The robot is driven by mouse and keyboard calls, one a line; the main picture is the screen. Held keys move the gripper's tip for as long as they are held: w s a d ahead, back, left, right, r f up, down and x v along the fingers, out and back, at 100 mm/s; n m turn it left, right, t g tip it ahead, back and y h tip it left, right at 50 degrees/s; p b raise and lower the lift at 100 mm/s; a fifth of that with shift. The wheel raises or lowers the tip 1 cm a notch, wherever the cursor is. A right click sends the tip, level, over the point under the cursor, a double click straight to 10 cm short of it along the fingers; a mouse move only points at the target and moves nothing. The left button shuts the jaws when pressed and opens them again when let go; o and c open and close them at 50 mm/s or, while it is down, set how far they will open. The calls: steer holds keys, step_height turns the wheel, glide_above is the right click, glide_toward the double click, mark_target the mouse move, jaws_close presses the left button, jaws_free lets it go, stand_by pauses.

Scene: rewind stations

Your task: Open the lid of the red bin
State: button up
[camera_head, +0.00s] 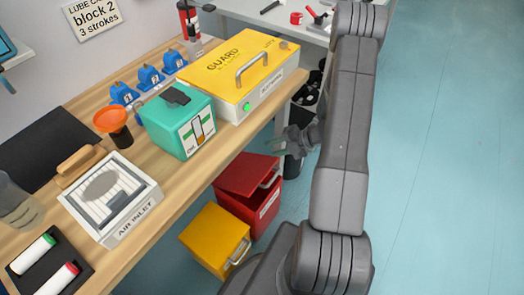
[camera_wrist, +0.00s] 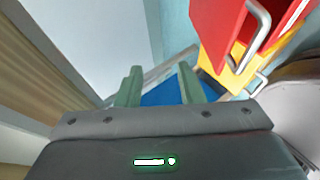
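The red bin (camera_head: 262,208) stands on the floor under the workbench edge, with a white label and a metal handle. Its red lid (camera_head: 245,172) looks slightly tilted, with a dark gap below it; I cannot tell how far it is raised. In the wrist view the red bin (camera_wrist: 222,28) is at the upper right, with its bar handle nearest me. My gripper (camera_head: 277,145) is above and behind the bin in the head view, apart from it. In the wrist view the green fingers of my gripper (camera_wrist: 160,80) are spread with nothing held between them.
A yellow bin (camera_head: 215,238) stands beside the red one. The wooden workbench (camera_head: 225,150) overhangs on the left, carrying a yellow guard box (camera_head: 225,75) and a teal box (camera_head: 172,125). Dark round items (camera_head: 308,92) lie beyond my gripper. Open blue floor (camera_head: 450,180) is to the right.

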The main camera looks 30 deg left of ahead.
steer(key=v, duration=0.5)
steer(key=shift+d+r, duration=0.1)
steer(key=x, duration=1.3)
steer(key=shift+f+b, duration=0.4)
steer(key=shift+s, duration=0.1)
